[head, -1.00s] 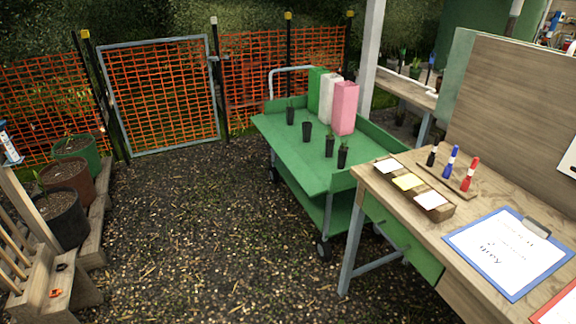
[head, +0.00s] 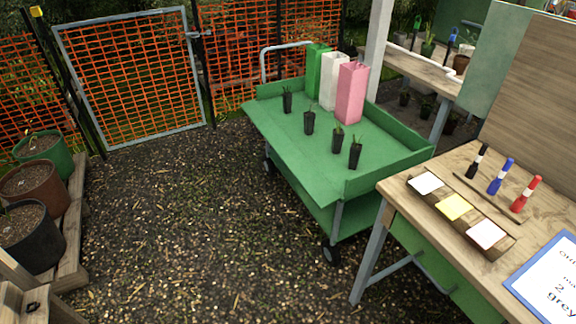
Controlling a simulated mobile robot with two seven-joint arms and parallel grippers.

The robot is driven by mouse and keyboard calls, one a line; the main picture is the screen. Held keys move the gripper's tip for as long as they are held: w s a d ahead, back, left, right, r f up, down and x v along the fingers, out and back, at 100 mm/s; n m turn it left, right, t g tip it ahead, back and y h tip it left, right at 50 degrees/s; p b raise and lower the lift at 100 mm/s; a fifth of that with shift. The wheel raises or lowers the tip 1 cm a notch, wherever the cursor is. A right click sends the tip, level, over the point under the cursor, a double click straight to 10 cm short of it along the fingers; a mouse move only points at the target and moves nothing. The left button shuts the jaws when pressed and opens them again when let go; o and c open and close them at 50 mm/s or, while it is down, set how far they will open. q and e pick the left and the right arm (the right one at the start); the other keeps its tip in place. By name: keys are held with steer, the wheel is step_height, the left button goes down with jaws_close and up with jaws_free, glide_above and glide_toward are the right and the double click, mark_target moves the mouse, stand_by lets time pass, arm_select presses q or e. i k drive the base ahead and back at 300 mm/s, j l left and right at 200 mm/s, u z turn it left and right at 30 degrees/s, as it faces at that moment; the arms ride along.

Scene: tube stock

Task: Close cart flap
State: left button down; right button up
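The green cart (head: 372,159) stands in the middle of the head view, beside the wooden table. Raised green walls show along its back, right and near sides. Its long left side has no upright wall. There the flap (head: 282,154) appears folded outward and down past the ends of the walls, though its hinge line is hard to make out. Several small black pots with seedlings stand on the top, one of them a pot (head: 309,123) near the left side. Green, white and pink bags (head: 351,93) stand at the back. Neither of my grippers is in view.
Open gravel (head: 190,215) lies left of the cart. The wooden table (head: 447,165) with markers and cards stands close at its near right. Large planters (head: 33,190) line the left edge. A mesh gate (head: 135,80) stands behind.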

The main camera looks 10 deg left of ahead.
mark_target(320, 192)
steer(key=i+j+z, duration=0.2)
steer(key=i+j, duration=0.5)
steer(key=j, duration=0.15)
